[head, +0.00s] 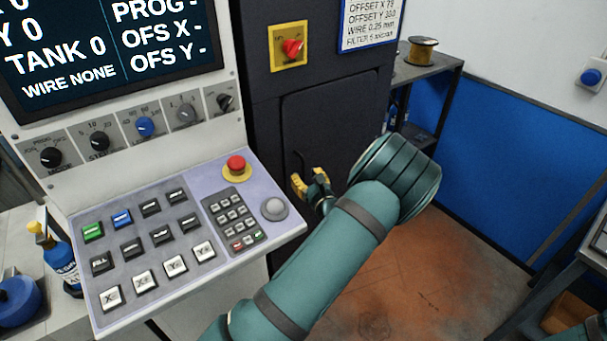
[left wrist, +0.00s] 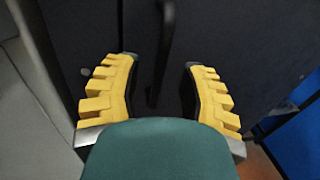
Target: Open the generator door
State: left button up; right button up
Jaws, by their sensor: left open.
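The generator door (head: 335,110) is a dark panel in the front of the dark cabinet, and it looks closed. Its thin dark upright handle (head: 297,160) is near the door's left edge. My left gripper (head: 309,180) is open in front of the lower part of this handle, with yellow ribbed fingers. In the left wrist view the handle (left wrist: 163,45) runs upright between the two open fingers (left wrist: 159,64), with a gap on both sides. I cannot tell how deep the handle sits between them. My right gripper is not in view.
The control panel (head: 225,170) with a red stop button (head: 236,165) juts out left of my arm. A red rotary switch (head: 292,48) sits above the door. A shelf (head: 425,68) with a wire spool (head: 421,50) stands to the right. The floor (head: 430,270) right of my arm is clear.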

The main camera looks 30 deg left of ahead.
pick_arm(q)
jog(key=shift+x, duration=1.15)
grip_shut()
jog(key=shift+d, duration=0.15)
